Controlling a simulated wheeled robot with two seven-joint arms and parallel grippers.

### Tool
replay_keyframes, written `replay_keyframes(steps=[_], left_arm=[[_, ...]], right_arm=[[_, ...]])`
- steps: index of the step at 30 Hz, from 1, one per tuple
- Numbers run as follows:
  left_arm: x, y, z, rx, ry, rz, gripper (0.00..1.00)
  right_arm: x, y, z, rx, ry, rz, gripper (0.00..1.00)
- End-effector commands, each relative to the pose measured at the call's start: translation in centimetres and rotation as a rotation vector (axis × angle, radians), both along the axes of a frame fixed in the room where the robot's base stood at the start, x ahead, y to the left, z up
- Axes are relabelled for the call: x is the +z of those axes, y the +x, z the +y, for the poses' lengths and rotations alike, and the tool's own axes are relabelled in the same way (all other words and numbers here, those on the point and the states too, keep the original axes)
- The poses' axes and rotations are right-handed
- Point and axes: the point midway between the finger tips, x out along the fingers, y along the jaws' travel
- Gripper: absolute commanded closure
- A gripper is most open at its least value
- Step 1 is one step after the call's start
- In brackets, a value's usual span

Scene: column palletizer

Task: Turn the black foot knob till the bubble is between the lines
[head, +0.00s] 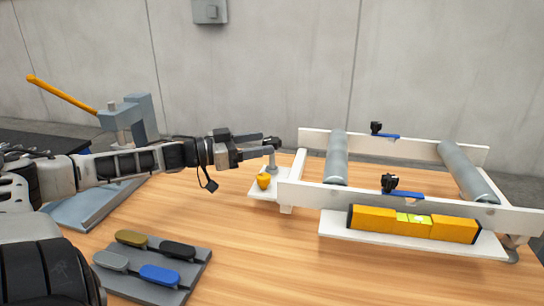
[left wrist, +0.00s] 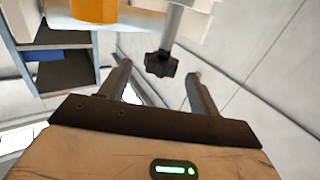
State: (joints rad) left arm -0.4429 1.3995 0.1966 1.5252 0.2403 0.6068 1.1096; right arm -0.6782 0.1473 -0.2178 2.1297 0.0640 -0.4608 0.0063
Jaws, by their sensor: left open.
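The black foot knob (left wrist: 160,64) is star-shaped and sits on the end of a grey rod in the left wrist view. In the head view the grey rod (head: 271,162) stands on a white side bracket, its top partly hidden by my fingers. My left gripper (head: 274,146) is open, its fingertips (left wrist: 159,75) on either side of the knob with visible gaps. The yellow spirit level (head: 376,219) lies on the white lower rail. Its green vial (head: 413,218) shows a bright spot right of centre; the lines are too small to judge. My right gripper is out of view.
The white frame (head: 420,202) carries grey rollers (head: 336,158) and black-knobbed blue clamps (head: 404,194). A grey tray (head: 187,284) with several coloured pieces lies front left. A grey-blue press (head: 140,112) with an orange lever stands behind my arm.

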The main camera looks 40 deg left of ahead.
Motion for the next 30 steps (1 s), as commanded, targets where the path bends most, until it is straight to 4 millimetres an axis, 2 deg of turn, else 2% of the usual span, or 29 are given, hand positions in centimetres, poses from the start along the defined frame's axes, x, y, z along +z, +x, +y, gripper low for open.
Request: replay_keyframes(steps=[1,3,5,18,30], left_arm=[[-0.8,0.7,-0.4,-0.003,0.005,-0.005,0.38],[-0.7,1.4,-0.7,0.0,0.006,-0.004,0.38],[-0.1,1.6,-0.7,0.002,0.0,-0.004,0.38],[-0.1,3.2,-1.6,0.002,0.0,-0.001,0.38],[-0.1,3.5,-1.8,0.002,0.001,0.002,0.38]], right_arm=[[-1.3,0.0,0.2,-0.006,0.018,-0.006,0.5],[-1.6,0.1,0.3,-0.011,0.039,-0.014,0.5],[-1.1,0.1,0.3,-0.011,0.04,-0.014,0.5],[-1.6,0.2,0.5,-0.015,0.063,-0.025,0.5],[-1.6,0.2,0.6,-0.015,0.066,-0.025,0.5]])
